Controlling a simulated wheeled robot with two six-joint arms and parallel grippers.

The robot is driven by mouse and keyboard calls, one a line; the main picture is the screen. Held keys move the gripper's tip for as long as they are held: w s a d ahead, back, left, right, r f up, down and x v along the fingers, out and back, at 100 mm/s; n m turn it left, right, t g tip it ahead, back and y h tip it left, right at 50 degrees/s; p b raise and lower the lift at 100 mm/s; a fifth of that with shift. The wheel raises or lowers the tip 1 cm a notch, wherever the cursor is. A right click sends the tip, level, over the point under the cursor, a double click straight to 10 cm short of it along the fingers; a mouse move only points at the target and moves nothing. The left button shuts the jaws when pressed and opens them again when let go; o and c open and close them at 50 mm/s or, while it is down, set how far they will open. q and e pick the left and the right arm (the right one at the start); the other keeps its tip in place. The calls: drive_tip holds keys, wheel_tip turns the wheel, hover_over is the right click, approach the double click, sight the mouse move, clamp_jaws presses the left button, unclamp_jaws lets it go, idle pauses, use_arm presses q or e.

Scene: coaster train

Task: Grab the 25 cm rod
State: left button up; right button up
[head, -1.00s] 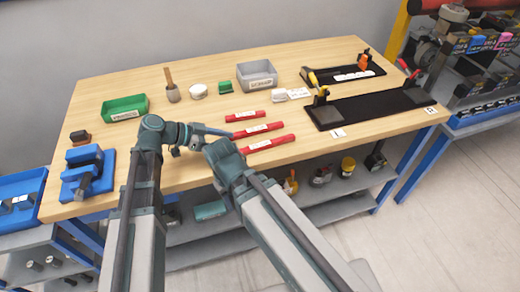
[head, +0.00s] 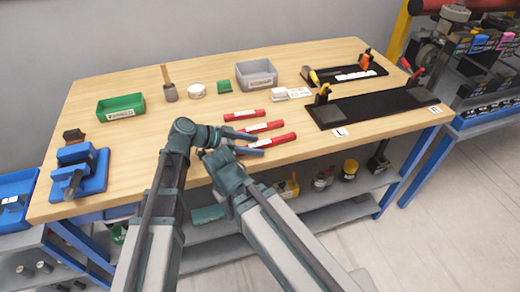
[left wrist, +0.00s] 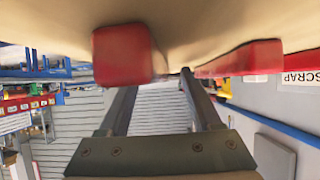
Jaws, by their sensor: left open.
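Three red rods with white labels lie side by side on the wooden table: a short rod (head: 244,114), a middle rod (head: 273,125) and the longest, front rod (head: 284,138). Their labels are too small to read. My left gripper (head: 258,145) is open at the left part of the front rod, its fingers pointing right; part of that rod is hidden behind them. In the left wrist view, a red rod end (left wrist: 123,55) shows close by the fingers, and another red rod (left wrist: 240,60) lies to the right. I cannot tell whether a finger touches. My right arm's fingers are hidden.
A blue vise (head: 80,172) is at left. Black fixtures (head: 375,106) lie at right. Bare tabletop lies left of the rods.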

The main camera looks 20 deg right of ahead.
sight(253, 145)
use_arm(q)
drive_tip(key=shift+d, duration=0.1)
clamp_jaws()
drive_tip(key=shift+r, duration=0.1)
idle(0.6)
wheel_tip(253, 145, up, 10)
drive_tip(key=p, duration=1)
drive_tip(key=shift+f, duration=0.2)
